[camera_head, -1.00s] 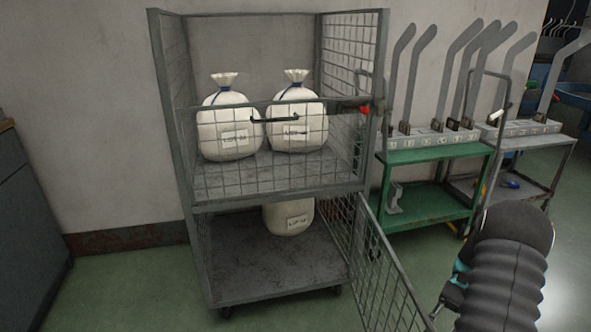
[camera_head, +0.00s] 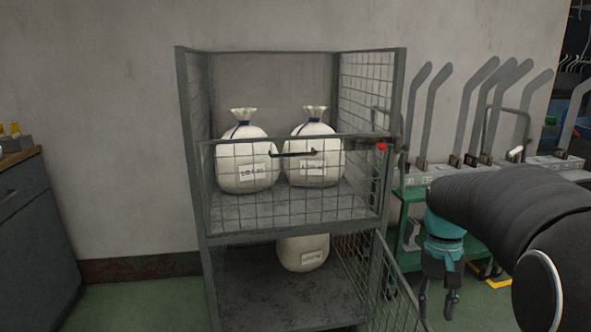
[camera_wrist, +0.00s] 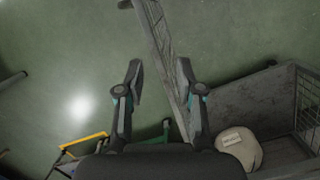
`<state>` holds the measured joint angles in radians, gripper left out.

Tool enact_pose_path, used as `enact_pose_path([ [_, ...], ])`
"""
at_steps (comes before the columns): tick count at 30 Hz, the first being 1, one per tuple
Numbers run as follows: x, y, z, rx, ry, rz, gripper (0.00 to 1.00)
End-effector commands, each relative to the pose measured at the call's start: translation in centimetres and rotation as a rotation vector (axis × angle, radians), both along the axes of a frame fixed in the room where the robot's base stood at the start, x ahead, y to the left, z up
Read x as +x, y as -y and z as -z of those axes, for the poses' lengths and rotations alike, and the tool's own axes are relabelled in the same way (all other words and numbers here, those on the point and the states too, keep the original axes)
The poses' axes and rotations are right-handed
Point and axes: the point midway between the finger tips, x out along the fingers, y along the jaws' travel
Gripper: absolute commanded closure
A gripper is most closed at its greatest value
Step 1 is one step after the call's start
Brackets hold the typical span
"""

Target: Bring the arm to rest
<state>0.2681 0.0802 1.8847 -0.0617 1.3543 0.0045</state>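My arm reaches in from the right of the head view. My gripper (camera_head: 437,298) hangs pointing down in front of the green cart, just right of the cage trolley's lower gate. In the wrist view my gripper (camera_wrist: 160,75) has its two fingers apart, with only green floor and part of the mesh gate (camera_wrist: 165,50) beyond them. It holds nothing. The cage trolley (camera_head: 290,222) carries two tied white sacks, a left one (camera_head: 245,160) and a right one (camera_head: 313,158), on its upper shelf. A third sack (camera_head: 303,252) sits on the lower deck and also shows in the wrist view (camera_wrist: 240,147).
The lower mesh gate (camera_head: 397,295) stands swung open close to my gripper. A green cart (camera_head: 411,205) with upright grey boards (camera_head: 437,110) stands behind my arm. A dark cabinet (camera_head: 35,240) is at the left. Floor between cabinet and trolley is clear.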

Motion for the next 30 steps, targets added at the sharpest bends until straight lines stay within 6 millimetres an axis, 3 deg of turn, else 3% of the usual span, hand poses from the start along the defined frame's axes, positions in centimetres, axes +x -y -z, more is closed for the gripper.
enact_pose_path([
  [3, -2.1, -2.3, -2.1, -0.013, 0.094, -0.040, 0.63],
  [12, -7.3, -7.0, -4.8, -0.035, 0.322, -0.131, 0.63],
  [21, -12.5, -10.5, -5.4, -0.036, 0.547, -0.216, 0.63],
  [30, -15.0, -11.9, -5.0, -0.028, 0.668, -0.257, 0.63],
])
